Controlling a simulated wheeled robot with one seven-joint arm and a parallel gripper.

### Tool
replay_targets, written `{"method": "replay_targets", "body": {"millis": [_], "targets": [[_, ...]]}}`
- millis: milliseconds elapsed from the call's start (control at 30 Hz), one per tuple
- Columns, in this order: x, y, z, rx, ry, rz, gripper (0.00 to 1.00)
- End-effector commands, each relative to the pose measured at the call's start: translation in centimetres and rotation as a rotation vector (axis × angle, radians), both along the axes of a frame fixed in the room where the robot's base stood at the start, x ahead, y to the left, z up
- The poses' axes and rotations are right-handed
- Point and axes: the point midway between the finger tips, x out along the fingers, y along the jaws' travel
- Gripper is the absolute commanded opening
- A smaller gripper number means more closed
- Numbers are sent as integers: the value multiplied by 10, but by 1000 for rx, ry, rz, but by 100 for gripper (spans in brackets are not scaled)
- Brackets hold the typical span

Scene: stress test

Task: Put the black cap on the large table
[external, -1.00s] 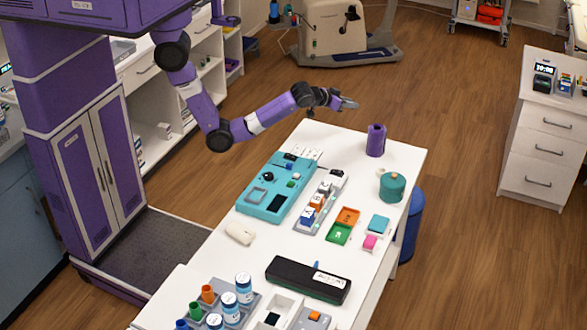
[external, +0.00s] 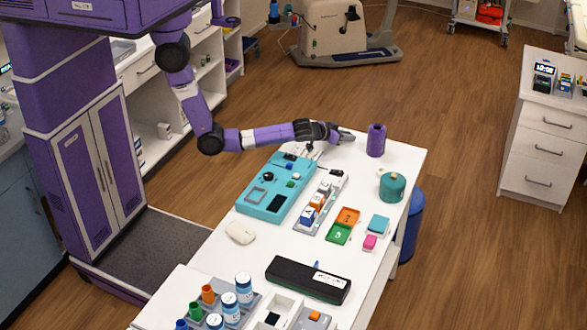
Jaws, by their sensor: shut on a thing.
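The large white table (external: 300,246) runs from the front to the middle of the external view. My gripper (external: 347,135) is over its far end, close to the tabletop, left of a purple cylinder (external: 376,141). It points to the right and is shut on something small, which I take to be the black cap. The held thing is too small and too hidden by the fingers to make out. I cannot tell whether it touches the table.
A teal panel (external: 262,203), a grey rack of small blocks (external: 337,206), orange and green trays (external: 339,235) and a teal round pot (external: 392,187) crowd the table. A long black case (external: 290,275) lies nearer. Bare tabletop shows around the purple cylinder.

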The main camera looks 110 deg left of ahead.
Motion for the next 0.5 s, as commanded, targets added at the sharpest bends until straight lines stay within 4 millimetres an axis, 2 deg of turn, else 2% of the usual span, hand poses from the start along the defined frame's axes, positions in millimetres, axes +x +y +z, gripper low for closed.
{"method": "replay_targets", "body": {"millis": [367, 400, 500], "targets": [[0, 0, -4, 1, -1, 0, 0], [0, 0, -3, 1, -1, 0, 27], [0, 0, -3, 1, -1, 0, 43]]}}
